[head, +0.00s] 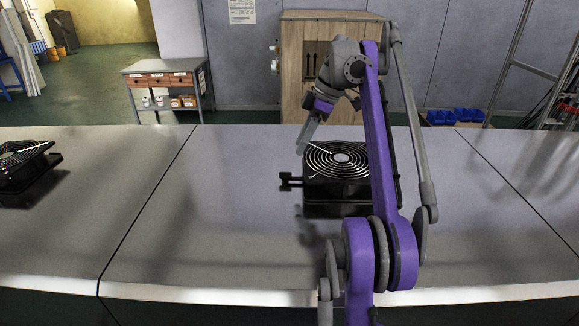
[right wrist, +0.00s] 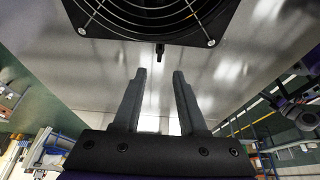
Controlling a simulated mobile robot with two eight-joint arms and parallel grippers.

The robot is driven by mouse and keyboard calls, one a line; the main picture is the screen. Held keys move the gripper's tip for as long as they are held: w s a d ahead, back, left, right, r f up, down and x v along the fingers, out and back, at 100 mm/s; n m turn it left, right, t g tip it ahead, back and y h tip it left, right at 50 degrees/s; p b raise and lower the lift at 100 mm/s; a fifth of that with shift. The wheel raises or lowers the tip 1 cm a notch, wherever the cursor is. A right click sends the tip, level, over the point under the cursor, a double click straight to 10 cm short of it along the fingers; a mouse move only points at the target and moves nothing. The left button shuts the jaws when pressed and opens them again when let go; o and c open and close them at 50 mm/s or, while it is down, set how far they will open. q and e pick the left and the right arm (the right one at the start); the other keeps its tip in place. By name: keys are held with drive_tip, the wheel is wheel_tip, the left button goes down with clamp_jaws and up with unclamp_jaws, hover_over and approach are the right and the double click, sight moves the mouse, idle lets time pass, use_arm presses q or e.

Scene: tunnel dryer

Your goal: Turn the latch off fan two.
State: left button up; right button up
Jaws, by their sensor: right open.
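A square black fan (head: 335,190) with a round wire guard stands on the grey bench in the middle of the head view, partly behind my right arm. A small black latch (head: 289,181) sticks out from its left side. No number shows on the fan. My right gripper (head: 302,150) is over the fan's far left corner, pointing down, above and apart from the latch. In the right wrist view, the gripper (right wrist: 159,72) is open and empty, with the latch (right wrist: 160,52) beyond the gap between the fingers, below the fan's edge (right wrist: 150,38). My left gripper is not in view.
A second fan (head: 22,168) sits tilted at the far left of the bench (head: 190,230). The bench is clear between the two fans. A wooden cabinet (head: 297,70) and a drawer table (head: 165,79) stand behind the bench.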

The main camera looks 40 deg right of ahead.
sight(288, 173)
drive_tip(key=b+x, duration=0.1)
drive_tip(key=x, duration=0.3)
drive_tip(key=b+x, duration=0.1)
drive_tip(key=x, duration=0.2)
drive_tip(key=shift+s+a+f, duration=0.1)
drive_tip(key=shift+s+f, duration=0.05)
drive_tip(key=shift+f, duration=0.25)
drive_tip(key=shift+a+f, duration=0.1)
drive_tip(key=shift+f, duration=0.2)
drive_tip(key=shift+w+a+f, duration=0.1)
drive_tip(key=shift+w+f, duration=0.15)
drive_tip(key=shift+w, duration=0.15)
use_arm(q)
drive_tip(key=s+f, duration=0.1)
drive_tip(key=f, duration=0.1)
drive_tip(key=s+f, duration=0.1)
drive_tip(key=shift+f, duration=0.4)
use_arm(e)
clamp_jaws()
